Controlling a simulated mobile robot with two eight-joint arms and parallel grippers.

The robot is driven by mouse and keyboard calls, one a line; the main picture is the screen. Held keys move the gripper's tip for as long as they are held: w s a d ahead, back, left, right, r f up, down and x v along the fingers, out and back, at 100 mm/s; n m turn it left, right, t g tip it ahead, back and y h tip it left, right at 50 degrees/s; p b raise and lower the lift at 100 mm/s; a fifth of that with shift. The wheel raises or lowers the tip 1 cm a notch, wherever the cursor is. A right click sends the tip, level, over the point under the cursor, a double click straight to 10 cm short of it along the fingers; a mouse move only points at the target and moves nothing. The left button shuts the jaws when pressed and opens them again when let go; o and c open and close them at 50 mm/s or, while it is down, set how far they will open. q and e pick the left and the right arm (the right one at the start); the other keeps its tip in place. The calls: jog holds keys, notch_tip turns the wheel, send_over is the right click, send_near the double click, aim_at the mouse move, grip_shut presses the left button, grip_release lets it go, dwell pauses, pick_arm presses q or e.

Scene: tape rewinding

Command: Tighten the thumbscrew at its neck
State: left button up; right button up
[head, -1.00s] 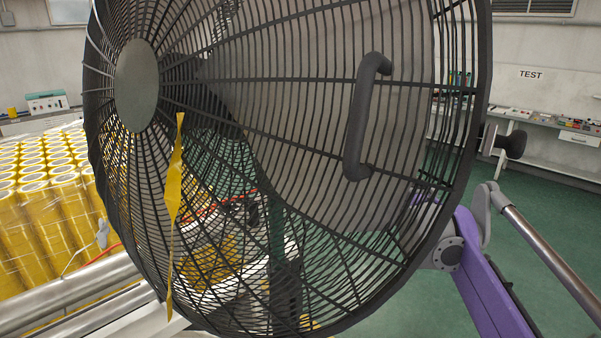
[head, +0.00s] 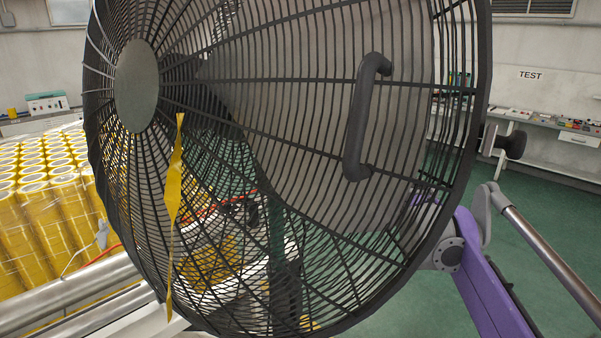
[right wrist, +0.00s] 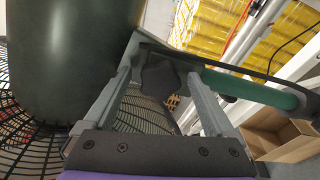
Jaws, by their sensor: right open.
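A large black-caged fan (head: 300,90) fills the head view, with a dark curved handle (head: 360,120) and a yellow ribbon (head: 174,190) on its grille. The right wrist view looks behind the cage, beside the dark rounded motor housing (right wrist: 70,55). A dark, rounded, flat knob there, which looks like the thumbscrew (right wrist: 158,82), lies between the fingers of my right gripper (right wrist: 164,66). The fingers stand apart on either side of it; I cannot tell whether they touch it. My left gripper is out of view.
A green bar (right wrist: 250,88) runs close past the right finger. A cardboard box (right wrist: 285,140) lies lower right. Another dark knob (head: 512,145) sticks out from the fan's right side. Yellow tape rolls (head: 50,200) and metal rollers (head: 70,300) stand at left. Green floor is open at right.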

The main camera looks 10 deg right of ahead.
jog(key=b+v, duration=0.1)
jog(key=v, duration=0.9)
jog(key=shift+s+d, duration=0.3)
